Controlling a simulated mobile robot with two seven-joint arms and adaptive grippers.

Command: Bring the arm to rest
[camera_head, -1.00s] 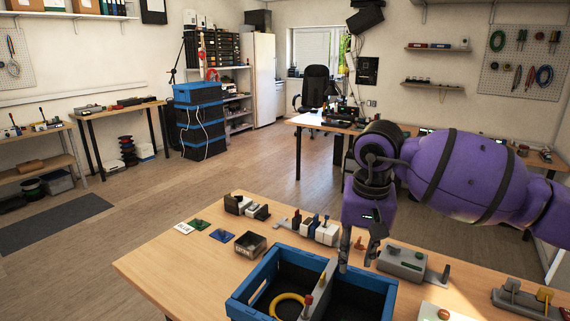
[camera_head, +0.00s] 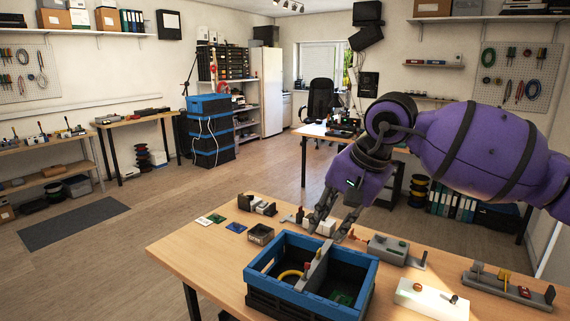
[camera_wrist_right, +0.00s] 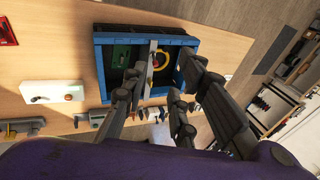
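My right arm (camera_head: 480,145) is purple with black bands and reaches in from the right of the head view. Its gripper (camera_head: 328,228) hangs above the rear side of the blue crate, fingers apart with nothing visible between them. In the right wrist view the gripper's fingers (camera_wrist_right: 155,95) are spread in front of the crate (camera_wrist_right: 102,72). The blue crate (camera_head: 360,273) stands at the table's front and has a grey divider (camera_head: 313,268). A yellow ring (camera_head: 290,275) lies in its left part and a green board (camera_head: 342,298) in its right part. My left gripper does not show.
The wooden table (camera_head: 190,250) also holds a grey device (camera_head: 388,248), a white box (camera_head: 432,298), a grey rail fixture (camera_head: 508,287) and a small open box (camera_head: 260,234).

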